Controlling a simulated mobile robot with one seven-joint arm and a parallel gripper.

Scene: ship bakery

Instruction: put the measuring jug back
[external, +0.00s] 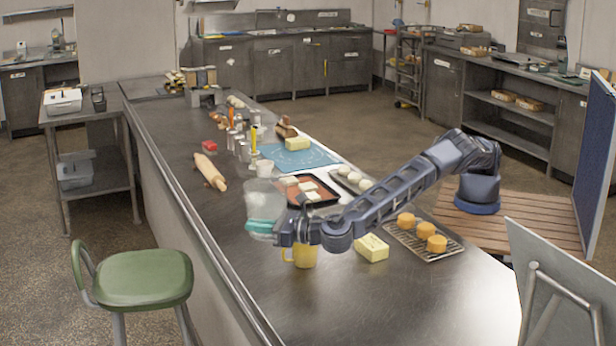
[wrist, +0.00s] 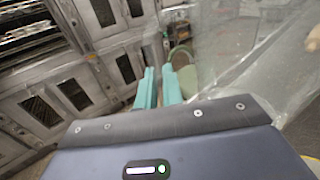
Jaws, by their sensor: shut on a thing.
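The measuring jug (external: 265,198) is a clear, see-through vessel near the counter's left side in the external view. My gripper (external: 262,230) has teal fingers and is at the jug's lower part in that view. In the wrist view the fingers (wrist: 158,88) are close together, and the clear jug wall (wrist: 235,55) fills the upper right, beside them. The gripper is shut on the jug, but the exact grasped part is hard to make out. I cannot tell whether the jug's base touches the counter.
A yellow mug (external: 305,256) stands just below my wrist, with a butter block (external: 372,247) to its right. A dark tray (external: 322,200), a rolling pin (external: 210,171) and a small white cup (external: 264,168) are close by. The steel counter (external: 290,310) is clear in front.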

